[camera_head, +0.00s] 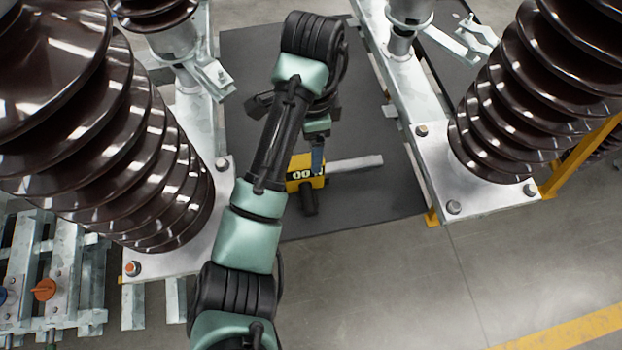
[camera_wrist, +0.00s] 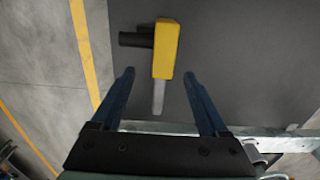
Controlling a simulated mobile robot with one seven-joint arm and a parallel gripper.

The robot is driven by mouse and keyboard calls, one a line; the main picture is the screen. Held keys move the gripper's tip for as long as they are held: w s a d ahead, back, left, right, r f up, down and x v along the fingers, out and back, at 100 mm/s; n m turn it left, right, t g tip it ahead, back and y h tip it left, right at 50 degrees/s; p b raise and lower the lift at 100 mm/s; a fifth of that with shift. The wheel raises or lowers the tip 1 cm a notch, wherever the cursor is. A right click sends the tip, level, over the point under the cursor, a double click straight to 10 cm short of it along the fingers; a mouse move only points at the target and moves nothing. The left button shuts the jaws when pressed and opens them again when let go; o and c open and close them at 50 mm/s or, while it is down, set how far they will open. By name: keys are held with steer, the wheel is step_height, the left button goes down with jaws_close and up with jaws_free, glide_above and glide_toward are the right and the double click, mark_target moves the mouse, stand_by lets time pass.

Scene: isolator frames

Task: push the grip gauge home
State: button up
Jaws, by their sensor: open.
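The grip gauge (camera_head: 298,176) is a yellow box with a "00" display, a black handle and a flat grey bar out to the right. In the head view it appears over the dark mat. In the wrist view the gauge (camera_wrist: 166,50) shows its black handle to the left and its grey bar pointing down between my fingers. My gripper (camera_wrist: 159,75) is open, its blue fingers apart on either side of the gauge's lower end. In the head view my gripper (camera_head: 318,163) overlaps the gauge's right end. Whether the fingers touch it, and what supports it, I cannot tell.
Brown ribbed insulators (camera_head: 95,130) (camera_head: 500,110) stand on bolted steel plates at left and right. The dark mat (camera_head: 375,205) between them is otherwise mostly clear. A steel rail (camera_wrist: 270,132) crosses below the fingers in the wrist view. A yellow post (camera_head: 580,158) stands at right.

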steer(key=shift+w+f+b, duration=0.1)
steer(key=shift+f+b, duration=0.8)
steer(key=shift+f, duration=0.5)
steer(key=f, duration=0.3)
steer(key=shift+w+a+f, duration=0.15)
steer(key=shift+a+f, duration=0.05)
steer(key=shift+f, duration=0.15)
jaws_close()
